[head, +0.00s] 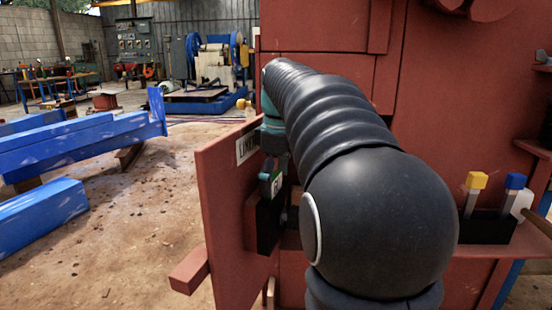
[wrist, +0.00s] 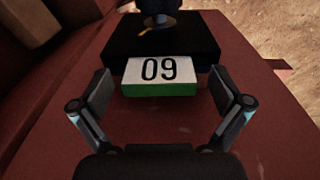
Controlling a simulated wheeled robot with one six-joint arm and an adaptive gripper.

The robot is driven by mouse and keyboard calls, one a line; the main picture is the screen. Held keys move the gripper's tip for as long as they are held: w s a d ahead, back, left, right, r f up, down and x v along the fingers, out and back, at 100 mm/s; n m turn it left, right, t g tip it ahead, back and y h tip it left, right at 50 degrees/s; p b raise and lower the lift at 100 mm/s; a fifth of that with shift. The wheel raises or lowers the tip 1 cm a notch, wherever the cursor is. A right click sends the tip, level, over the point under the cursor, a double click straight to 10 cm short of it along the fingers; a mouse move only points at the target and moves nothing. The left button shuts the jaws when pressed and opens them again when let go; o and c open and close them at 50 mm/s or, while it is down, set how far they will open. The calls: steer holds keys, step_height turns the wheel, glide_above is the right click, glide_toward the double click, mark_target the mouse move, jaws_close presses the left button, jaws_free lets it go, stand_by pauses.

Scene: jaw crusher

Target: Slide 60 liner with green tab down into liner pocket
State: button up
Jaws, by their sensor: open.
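The 60 liner's tab (wrist: 160,90), with a white face and green edge, shows in the wrist view with its number upside down. In the head view the tab (head: 276,184) sits at a black block (head: 268,225) against a red plate. The black block (wrist: 190,50) also lies behind the tab in the wrist view. I cannot tell which part of it is liner and which is pocket. My gripper (wrist: 162,88) is open, with one finger on each side of the tab and visible gaps to it. My arm hides part of this area in the head view.
The red plate (head: 222,220) carries a partly hidden sign (head: 248,146). A black holder (head: 485,228) with yellow- and blue-topped pieces stands on a red ledge at right. Blue beams (head: 75,145) lie at left. The floor (head: 110,240) between them and the plate is open.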

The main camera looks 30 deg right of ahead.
step_height(320, 180, up, 11)
steer(key=shift+s+d, duration=0.2)
steer(key=shift+s, duration=0.2)
steer(key=shift+r, duration=0.1)
stand_by(0.6)
